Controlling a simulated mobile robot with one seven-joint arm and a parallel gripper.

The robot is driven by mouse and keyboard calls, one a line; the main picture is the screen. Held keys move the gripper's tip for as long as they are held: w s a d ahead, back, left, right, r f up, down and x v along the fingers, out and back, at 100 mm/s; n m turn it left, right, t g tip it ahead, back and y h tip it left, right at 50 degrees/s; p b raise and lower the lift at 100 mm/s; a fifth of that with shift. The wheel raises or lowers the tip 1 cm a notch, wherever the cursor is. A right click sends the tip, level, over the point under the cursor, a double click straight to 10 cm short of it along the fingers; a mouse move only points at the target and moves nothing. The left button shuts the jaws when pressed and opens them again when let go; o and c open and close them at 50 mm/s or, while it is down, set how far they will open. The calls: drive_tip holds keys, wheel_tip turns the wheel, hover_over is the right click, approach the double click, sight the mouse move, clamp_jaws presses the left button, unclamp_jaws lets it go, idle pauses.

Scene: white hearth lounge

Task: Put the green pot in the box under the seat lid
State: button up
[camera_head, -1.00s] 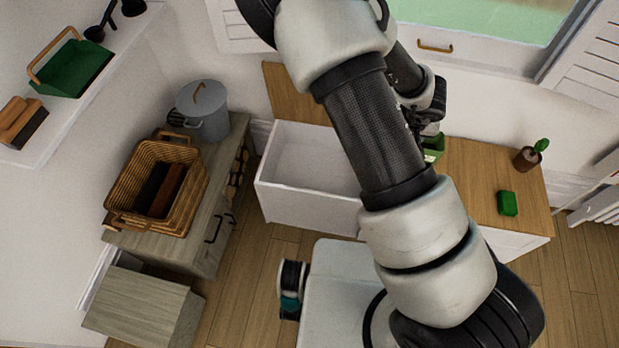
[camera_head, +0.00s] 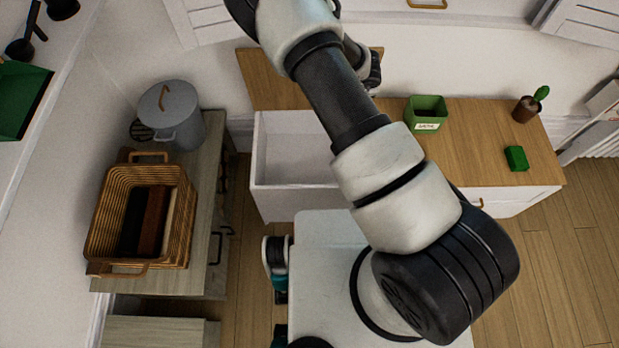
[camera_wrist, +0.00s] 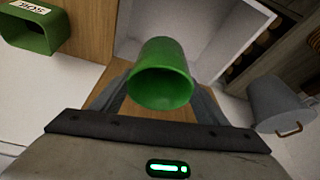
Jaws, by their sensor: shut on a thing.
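A plain green pot (camera_wrist: 163,75) is held between the fingers of my gripper (camera_wrist: 160,92) in the wrist view, its round opening facing the camera. In the head view my arm hides the pot and the fingertips. The open white box (camera_head: 290,172) in the bench is left of my arm, its inside pale with nothing seen in the visible part. A wooden panel (camera_head: 262,85), apparently the seat lid, is behind it. In the wrist view the box (camera_wrist: 205,28) lies just beyond the pot; I cannot tell the height between them.
On the bench top right of the box stand a labelled green container (camera_head: 427,106), a green block (camera_head: 516,158) and a potted cactus (camera_head: 527,108). At left, a cabinet holds a wicker basket (camera_head: 106,205) and a grey lidded pot (camera_head: 177,110).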

drive_tip(key=w+a+f+b, duration=0.1)
drive_tip(key=a+f+b, duration=0.2)
drive_tip(key=f, duration=1.2)
drive_tip(key=w+a+f+n+b, duration=0.1)
drive_tip(key=w+a+f+b, duration=0.1)
drive_tip(key=f+b, duration=0.7)
drive_tip(key=w+a+f+n+b, duration=0.1)
drive_tip(key=a+f+b, duration=0.3)
drive_tip(key=f, duration=1.8)
drive_tip(key=shift+w+a+f+y+b, duration=0.15)
drive_tip(key=shift+y+b, duration=0.25)
drive_tip(key=shift+b, duration=1.15)
drive_tip(key=o, duration=1.3)
drive_tip(key=shift+f, duration=0.1)
